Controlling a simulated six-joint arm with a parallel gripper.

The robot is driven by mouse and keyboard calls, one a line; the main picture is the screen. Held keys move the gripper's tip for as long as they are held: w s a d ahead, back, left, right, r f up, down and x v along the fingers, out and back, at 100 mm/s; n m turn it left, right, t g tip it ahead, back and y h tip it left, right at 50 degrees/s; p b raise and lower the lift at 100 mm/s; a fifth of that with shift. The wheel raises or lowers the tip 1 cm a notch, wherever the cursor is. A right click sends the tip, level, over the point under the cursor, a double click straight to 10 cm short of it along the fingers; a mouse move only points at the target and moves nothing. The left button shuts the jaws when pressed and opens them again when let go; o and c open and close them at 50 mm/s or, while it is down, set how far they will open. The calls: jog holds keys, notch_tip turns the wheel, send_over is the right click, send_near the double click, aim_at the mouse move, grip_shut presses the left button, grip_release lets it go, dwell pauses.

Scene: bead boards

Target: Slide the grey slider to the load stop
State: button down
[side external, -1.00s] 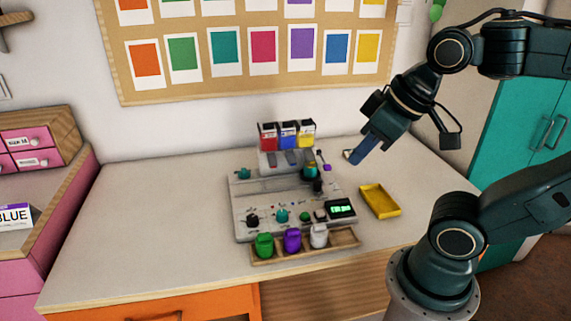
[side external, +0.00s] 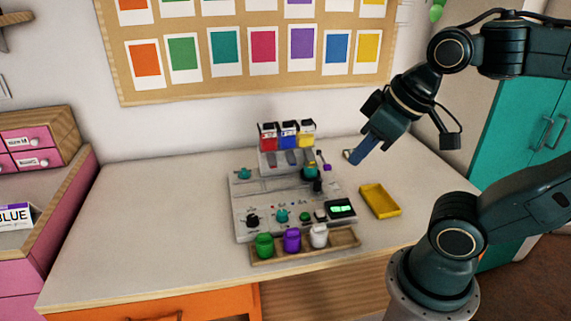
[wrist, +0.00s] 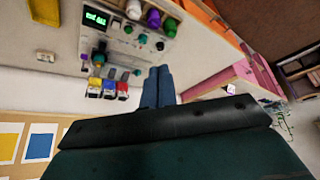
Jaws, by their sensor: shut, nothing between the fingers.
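The grey control board (side external: 244,208) lies on the table and also shows upside down in the wrist view (wrist: 122,58). It bears several knobs, buttons and a lit green display (side external: 341,208). A long groove (side external: 268,186) runs across its middle. I cannot pick out the grey slider or the load stop for certain; they are too small or blend with the board. My gripper (side external: 353,157) is shut and empty, in the air to the right of the board's back part. Its blue fingers lie together in the wrist view (wrist: 159,70).
Red (side external: 267,137), blue (side external: 288,135) and yellow (side external: 306,133) boxes stand at the board's back. A yellow tray (side external: 380,202) lies to its right. Green, purple and white jars stand in a wooden rack (side external: 345,240) in front. The table's left half is clear.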

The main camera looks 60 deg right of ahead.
dwell(0.4)
jog(key=c, duration=1.2)
grip_release()
jog(key=shift+w+d, duration=0.1)
jog(key=shift+w, duration=0.1)
jog(key=g, duration=0.6)
send_over(318, 183)
notch_tip(318, 183, down, 13)
jog(key=shift+w+d, duration=0.1)
jog(key=shift+f, duration=0.1)
notch_tip(318, 183, down, 14)
jog(key=shift+r, duration=0.15)
jog(key=shift+c, duration=0.3)
